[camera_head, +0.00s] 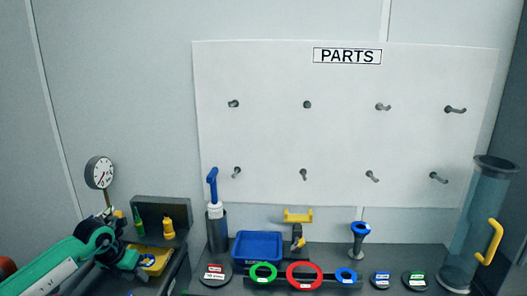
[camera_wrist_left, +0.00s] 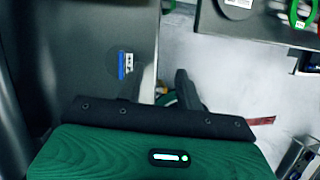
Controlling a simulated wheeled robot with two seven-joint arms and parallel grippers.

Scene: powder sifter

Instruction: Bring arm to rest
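My left arm comes in from the lower left in the head view, green with dark parts. Its gripper (camera_head: 118,240) is over the left side bench, beside the yellow tray (camera_head: 158,262). In the left wrist view the two dark fingers (camera_wrist_left: 158,80) stand apart with nothing held between them. A small yellow and green thing shows beyond the gap, too blurred to name. My right gripper is not in view.
A dial gauge (camera_head: 100,172) stands close behind the left gripper. A green bottle (camera_head: 138,222) and a yellow bottle (camera_head: 168,228) are close by. The main bench holds a blue bin (camera_head: 257,246), coloured rings (camera_head: 304,275) and a clear cylinder (camera_head: 478,225). A pegboard (camera_head: 340,130) hangs behind.

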